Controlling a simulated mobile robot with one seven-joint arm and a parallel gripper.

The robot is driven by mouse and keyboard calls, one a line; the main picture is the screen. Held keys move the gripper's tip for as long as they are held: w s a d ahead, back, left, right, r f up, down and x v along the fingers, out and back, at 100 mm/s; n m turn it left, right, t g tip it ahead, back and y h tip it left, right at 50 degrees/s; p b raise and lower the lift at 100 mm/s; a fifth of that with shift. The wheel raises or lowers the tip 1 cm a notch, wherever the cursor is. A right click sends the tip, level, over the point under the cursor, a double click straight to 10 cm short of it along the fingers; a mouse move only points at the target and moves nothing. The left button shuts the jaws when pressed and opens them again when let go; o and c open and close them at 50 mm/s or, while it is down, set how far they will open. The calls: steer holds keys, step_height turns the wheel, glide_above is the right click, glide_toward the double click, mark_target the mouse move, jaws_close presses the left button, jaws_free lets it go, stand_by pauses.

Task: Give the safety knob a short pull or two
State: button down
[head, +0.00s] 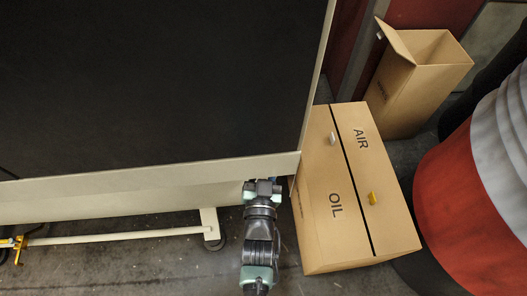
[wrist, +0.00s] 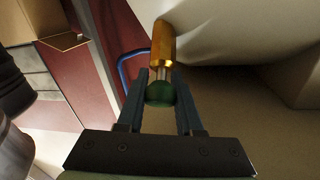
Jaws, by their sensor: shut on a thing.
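The safety knob (wrist: 160,94) shows in the wrist view as a dark green rounded end on a short silver stem. The stem runs into a brass-coloured cylinder (wrist: 163,45) fixed to a pale beige surface. My gripper (wrist: 160,84) has one finger on each side of the green knob and is shut on it. In the head view my gripper (head: 263,182) is at the lower edge of the beige-framed dark panel (head: 160,80), near its right corner. The knob is hidden there.
A cardboard box marked AIR and OIL (head: 322,230) stands close to the right of my arm. An open cardboard box (head: 410,90) is behind it. A red and white rounded object (head: 460,180) is at the far right. A pale bar (head: 120,236) runs low at left.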

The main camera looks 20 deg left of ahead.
stand_by(0.4)
steer(key=shift+s+d+r+p, duration=0.25)
steer(key=shift+s+r+p, duration=0.35)
steer(key=shift+p, duration=0.25)
steer(key=shift+f, duration=0.15)
steer(key=c, duration=0.5)
jaws_free()
steer(key=shift+c, duration=0.2)
steer(key=shift+s, duration=0.1)
steer(key=p+v, duration=0.3)
steer(key=v, duration=1)
